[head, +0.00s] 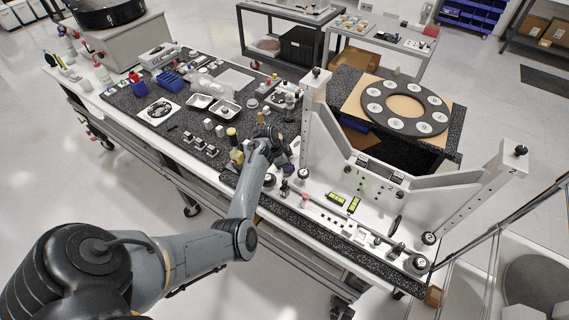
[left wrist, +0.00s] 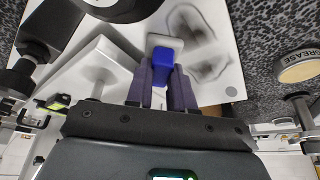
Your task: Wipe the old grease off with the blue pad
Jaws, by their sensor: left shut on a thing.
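In the left wrist view my left gripper (left wrist: 161,74) is shut on the blue pad (left wrist: 162,63), with its purple fingers on either side. A white block (left wrist: 165,43) shows at the pad's far end. Dark grease smears (left wrist: 210,66) lie on a white plate (left wrist: 216,91) just right of the pad; another smear (left wrist: 188,24) lies farther up. I cannot tell whether the pad touches the plate. In the head view my left arm reaches the bench's middle; its wrist (head: 262,150) hides most of the plate, and the pad cannot be made out. My right gripper is not in view.
A round tin marked GREASE (left wrist: 299,67) stands right of the plate in the left wrist view. In the head view a white mirror fixture (head: 330,150) rises right of my wrist. Trays (head: 224,110) and small parts crowd the bench to the left.

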